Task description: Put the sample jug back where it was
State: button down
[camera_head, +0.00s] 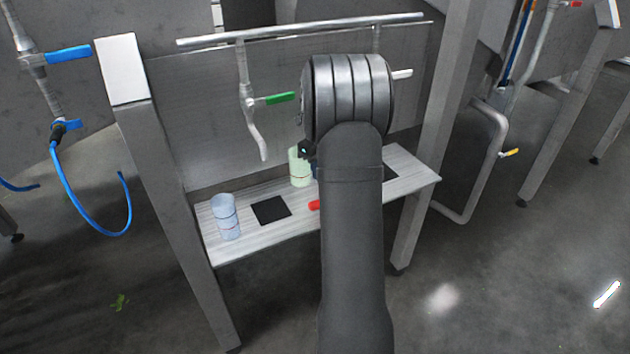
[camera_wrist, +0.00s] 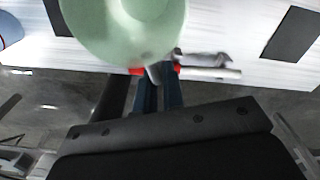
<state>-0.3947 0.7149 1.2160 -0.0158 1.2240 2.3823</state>
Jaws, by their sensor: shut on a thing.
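A pale green jug (camera_head: 299,168) is above the shelf's back part, just left of my arm in the head view. In the wrist view the jug (camera_wrist: 125,22) fills the top, left of centre. My gripper (camera_wrist: 157,76) is shut on the jug at its near side. The fingers' exact contact is partly hidden, and my arm hides most of the gripper in the head view. Whether the jug's base touches the shelf cannot be told. A black square mat (camera_head: 270,210) lies bare on the shelf. Another dark mat shows at the right in the wrist view (camera_wrist: 291,34).
A pale blue cup (camera_head: 226,216) stands at the left end of the grey shelf (camera_head: 420,177). A red-and-grey fitting (camera_wrist: 205,66) shows near the shelf's front edge. A green-handled tap (camera_head: 280,98) hangs above the shelf, and posts flank both ends.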

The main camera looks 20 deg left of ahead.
jog(key=shift+a+f, duration=0.4)
jog(key=shift+a, duration=0.05)
jog(key=shift+f, duration=1.85)
jog(key=shift+f, duration=0.1)
jog(key=shift+f, duration=0.1)
jog(key=c, duration=1.5)
grip_release()
jog(key=shift+c, duration=0.2)
notch_tip(320, 180, up, 8)
jog(key=shift+f, duration=0.1)
